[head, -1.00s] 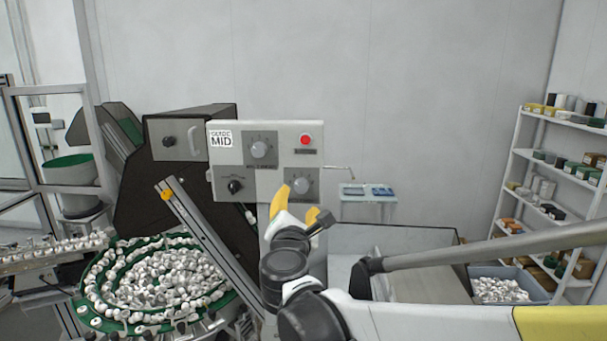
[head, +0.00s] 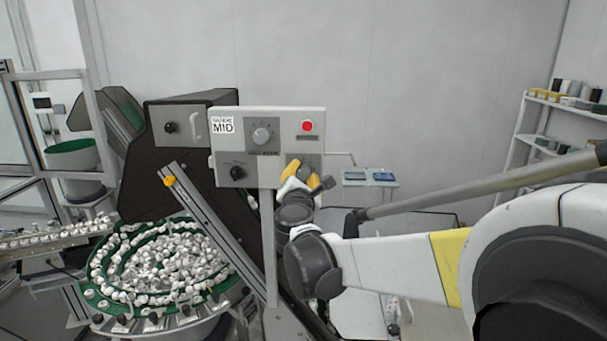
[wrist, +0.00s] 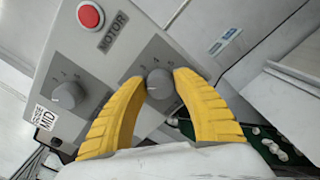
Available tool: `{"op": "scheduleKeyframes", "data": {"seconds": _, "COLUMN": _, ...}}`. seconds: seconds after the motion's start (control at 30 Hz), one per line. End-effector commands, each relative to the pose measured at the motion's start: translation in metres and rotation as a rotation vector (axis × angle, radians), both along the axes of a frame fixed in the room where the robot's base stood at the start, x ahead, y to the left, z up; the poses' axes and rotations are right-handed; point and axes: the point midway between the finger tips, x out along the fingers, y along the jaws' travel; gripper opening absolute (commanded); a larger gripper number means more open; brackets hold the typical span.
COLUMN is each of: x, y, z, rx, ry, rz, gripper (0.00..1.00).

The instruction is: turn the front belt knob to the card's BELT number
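The control panel (head: 200,163) faces me in the head view. Its card (head: 223,125) reads MID, with a smaller line above that I cannot read; I can make out no BELT number. The card also shows in the wrist view (wrist: 45,117). The panel's lower-right grey knob (wrist: 159,84) has a dial with numbers around it, 4 and 5 among them. My gripper (head: 296,168) is at this knob, which it partly hides in the head view. In the wrist view its yellow fingers (wrist: 159,80) stand apart on either side of the knob; contact is unclear.
The panel also has an upper grey knob (head: 262,136), a black knob (head: 237,173) and a red button (head: 307,126). A bowl of white caps (head: 165,262) stands below left. A small shelf with blue items (head: 366,176) is behind to the right.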

Motion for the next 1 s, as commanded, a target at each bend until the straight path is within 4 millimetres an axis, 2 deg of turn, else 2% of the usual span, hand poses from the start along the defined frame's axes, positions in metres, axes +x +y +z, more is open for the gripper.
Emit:
{"op": "scheduleKeyframes", "data": {"seconds": 0.03, "x": -0.0001, "y": 0.0001, "z": 0.0001, "rx": 0.0, "ry": 0.0, "rz": 0.0, "gripper": 0.17}}
{"op": "scheduleKeyframes", "data": {"seconds": 0.1, "x": -0.0001, "y": 0.0001, "z": 0.0, "rx": 0.0, "ry": 0.0, "rz": 0.0, "gripper": 0.02}}
{"op": "scheduleKeyframes", "data": {"seconds": 0.57, "x": -0.0001, "y": -0.0001, "z": -0.001, "rx": 0.058, "ry": -0.002, "rz": 0.0, "gripper": 0.02}}
{"op": "scheduleKeyframes", "data": {"seconds": 1.0, "x": -0.0001, "y": -0.0007, "z": -0.0026, "rx": 0.401, "ry": -0.014, "rz": 0.0, "gripper": 0.02}}
